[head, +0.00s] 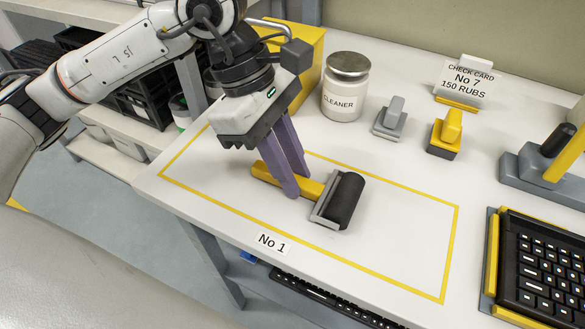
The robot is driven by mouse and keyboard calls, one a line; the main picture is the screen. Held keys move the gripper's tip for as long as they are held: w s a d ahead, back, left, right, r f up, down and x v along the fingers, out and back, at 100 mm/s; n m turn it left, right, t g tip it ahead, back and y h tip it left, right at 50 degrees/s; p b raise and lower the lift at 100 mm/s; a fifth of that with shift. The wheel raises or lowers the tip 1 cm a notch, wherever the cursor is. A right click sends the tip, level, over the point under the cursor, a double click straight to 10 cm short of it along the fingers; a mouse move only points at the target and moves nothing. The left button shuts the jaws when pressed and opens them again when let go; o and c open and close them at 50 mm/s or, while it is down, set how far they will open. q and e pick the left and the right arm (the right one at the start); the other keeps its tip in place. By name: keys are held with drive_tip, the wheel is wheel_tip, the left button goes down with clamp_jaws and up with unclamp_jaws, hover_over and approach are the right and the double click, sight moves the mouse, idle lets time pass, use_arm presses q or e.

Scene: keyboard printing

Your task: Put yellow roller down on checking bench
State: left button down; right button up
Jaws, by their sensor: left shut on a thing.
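The yellow roller (341,201) has a yellow handle, a grey frame and a black cylinder. It is inside the yellow outline marked No 1 on the white checking bench (395,225). My left gripper (290,183) comes down from above and is shut on the yellow handle, with its purple fingers around it. The roller appears to lie at the bench surface; I cannot tell whether it touches it. Part of the handle is hidden behind the fingers. My right gripper is not in view.
A cleaner jar (346,90), a grey stamp (390,120) and a yellow stamp (445,135) stand behind the outline. A check card (470,82) stands further back. A black keyboard (545,270) is at the right. The outline's right part is clear.

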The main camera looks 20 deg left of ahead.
use_arm(q)
drive_tip(key=shift+f, duration=0.25)
drive_tip(key=c, duration=1.6)
unclamp_jaws()
drive_tip(key=shift+r, duration=0.1)
drive_tip(key=shift+r, duration=0.25)
drive_tip(key=p+v, duration=0.1)
drive_tip(key=v, duration=1)
drive_tip(key=shift+a+r, duration=0.25)
drive_tip(key=shift+r, duration=0.1)
